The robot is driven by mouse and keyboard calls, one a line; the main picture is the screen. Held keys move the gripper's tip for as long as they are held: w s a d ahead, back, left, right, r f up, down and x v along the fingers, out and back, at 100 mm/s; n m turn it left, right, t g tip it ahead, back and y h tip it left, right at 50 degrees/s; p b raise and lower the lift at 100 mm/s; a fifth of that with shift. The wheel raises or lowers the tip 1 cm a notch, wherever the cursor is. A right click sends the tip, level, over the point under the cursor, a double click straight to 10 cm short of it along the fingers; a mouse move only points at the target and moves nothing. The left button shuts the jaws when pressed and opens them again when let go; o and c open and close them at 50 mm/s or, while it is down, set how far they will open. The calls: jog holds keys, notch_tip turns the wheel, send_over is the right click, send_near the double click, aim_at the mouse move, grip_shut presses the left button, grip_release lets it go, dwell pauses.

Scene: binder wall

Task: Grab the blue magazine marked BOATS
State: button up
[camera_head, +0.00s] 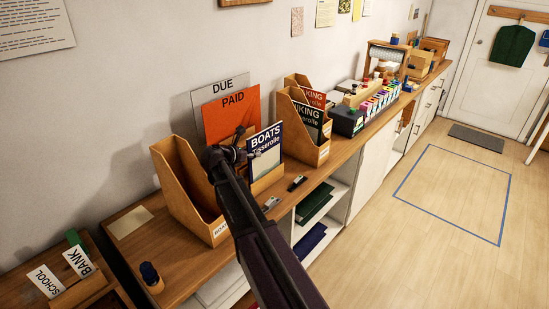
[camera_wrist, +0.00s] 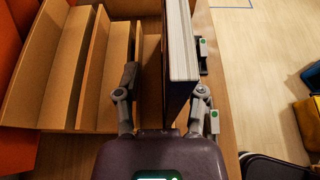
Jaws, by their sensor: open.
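The blue magazine marked BOATS (camera_head: 265,150) stands upright in a low wooden holder (camera_head: 267,180) on the counter, its lettered cover facing the room. My gripper (camera_head: 238,143) is beside its left edge in the head view and partly hides the objects behind. In the wrist view, my gripper (camera_wrist: 163,88) is open, with the magazine (camera_wrist: 183,45) ahead and its near end reaching into the gap, closer to the right finger. The left finger is over the holder's wooden dividers (camera_wrist: 92,75). Whether either finger touches the magazine is unclear.
A tall wooden file box (camera_head: 178,185) is left; another holding HIKING magazines (camera_head: 298,140) is right. Small dark devices (camera_head: 297,183) lie along the counter's front edge.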

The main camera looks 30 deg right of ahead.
jog(key=shift+w+d+f, duration=0.1)
jog(key=shift+d+f, duration=0.1)
jog(key=shift+d, duration=0.25)
grip_shut()
